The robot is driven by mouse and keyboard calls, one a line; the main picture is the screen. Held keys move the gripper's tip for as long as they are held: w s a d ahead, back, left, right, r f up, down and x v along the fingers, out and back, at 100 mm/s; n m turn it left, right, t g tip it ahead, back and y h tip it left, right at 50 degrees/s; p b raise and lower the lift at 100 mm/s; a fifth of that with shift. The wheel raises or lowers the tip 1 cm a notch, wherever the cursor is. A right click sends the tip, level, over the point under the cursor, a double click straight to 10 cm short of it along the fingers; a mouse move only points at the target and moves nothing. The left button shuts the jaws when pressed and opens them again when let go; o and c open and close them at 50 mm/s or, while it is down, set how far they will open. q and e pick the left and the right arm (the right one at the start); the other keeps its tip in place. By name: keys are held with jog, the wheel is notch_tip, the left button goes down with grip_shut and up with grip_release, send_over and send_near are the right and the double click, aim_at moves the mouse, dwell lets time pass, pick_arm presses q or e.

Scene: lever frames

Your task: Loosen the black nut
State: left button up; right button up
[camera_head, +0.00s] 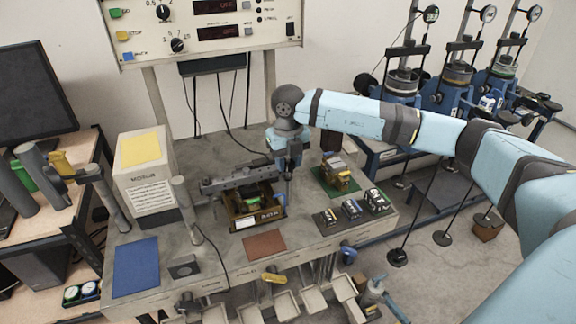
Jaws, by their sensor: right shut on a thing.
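My right arm comes in from the right, and its gripper (289,178) points down at the right end of a dark grey metal bar (238,180). The gripper is shut on a small dark part at that end, which is too small and too covered to tell whether it is the black nut. The bar lies across a brown and brass-coloured box frame (255,213) on the grey bench. No black nut can be picked out clearly elsewhere. My left gripper is not in view.
On the grey bench (210,265) stand a white box (150,190) at the left, a small device on a green mat (338,176), and several small black blocks (352,209) at the right. A blue mat (136,266) and a red-brown mat (264,245) lie bare in front.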

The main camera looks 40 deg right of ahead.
jog(key=n+b, duration=0.3)
jog(key=n, duration=0.1)
jog(key=shift+f+n, duration=0.15)
jog(key=shift+n, duration=0.25)
jog(key=n+b, duration=0.2)
jog(key=n, duration=0.1)
jog(key=shift+n, duration=0.3)
jog(key=n+b, duration=0.2)
jog(key=shift+n, duration=0.3)
jog(key=n+b, duration=0.1)
jog(key=n, duration=0.1)
jog(key=shift+d+n, duration=0.1)
jog(key=shift+n, duration=0.5)
jog(key=shift+w+r+b, duration=0.1)
jog(key=shift+r+b, duration=0.1)
jog(key=shift+b, duration=0.1)
jog(key=o, duration=0.9)
jog(key=shift+o, duration=0.2)
